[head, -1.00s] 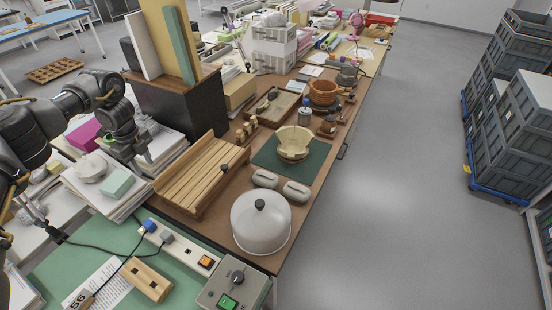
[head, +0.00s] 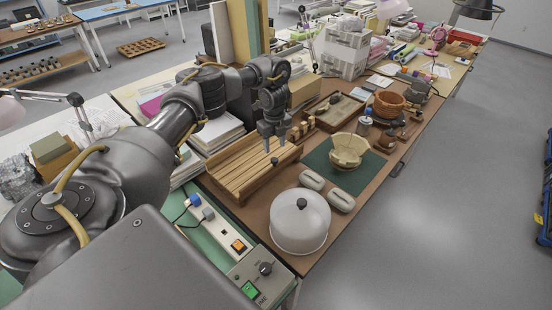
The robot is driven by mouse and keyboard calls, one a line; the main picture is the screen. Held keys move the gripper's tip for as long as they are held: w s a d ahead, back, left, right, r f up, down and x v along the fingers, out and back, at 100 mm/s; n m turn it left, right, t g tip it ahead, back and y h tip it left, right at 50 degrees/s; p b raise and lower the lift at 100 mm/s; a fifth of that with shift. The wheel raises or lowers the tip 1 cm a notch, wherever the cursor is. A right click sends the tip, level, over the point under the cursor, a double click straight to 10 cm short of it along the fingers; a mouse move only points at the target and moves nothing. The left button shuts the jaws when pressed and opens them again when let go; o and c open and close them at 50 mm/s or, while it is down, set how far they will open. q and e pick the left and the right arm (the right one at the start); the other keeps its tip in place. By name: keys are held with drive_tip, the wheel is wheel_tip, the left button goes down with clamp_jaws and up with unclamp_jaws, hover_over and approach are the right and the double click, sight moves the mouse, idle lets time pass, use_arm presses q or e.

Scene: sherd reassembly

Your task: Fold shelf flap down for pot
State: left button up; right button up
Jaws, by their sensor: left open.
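The slatted wooden shelf (head: 238,177) lies on the brown bench left of the middle. A dark knob (head: 274,161) is on the raised board along its right side, which looks like the flap and stands up. My left gripper (head: 275,148) points down just above the knob. It is open and empty; I cannot tell whether its tips touch the knob. The cream pot (head: 348,151), with a jagged rim, stands on the dark green mat (head: 325,171) to the right. My right gripper is not in view.
A white dome with a dark knob (head: 300,222) stands in front of the shelf. A control box (head: 262,276) is at the near edge. Upright boards and a dark cabinet stand behind.

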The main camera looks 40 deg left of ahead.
sight(274, 160)
use_arm(q)
wheel_tip(274, 160, down, 7)
drive_tip(key=b, duration=0.2)
drive_tip(key=shift+b, duration=0.3)
drive_tip(key=shift+r, duration=0.1)
drive_tip(key=c, duration=0.4)
clamp_jaws()
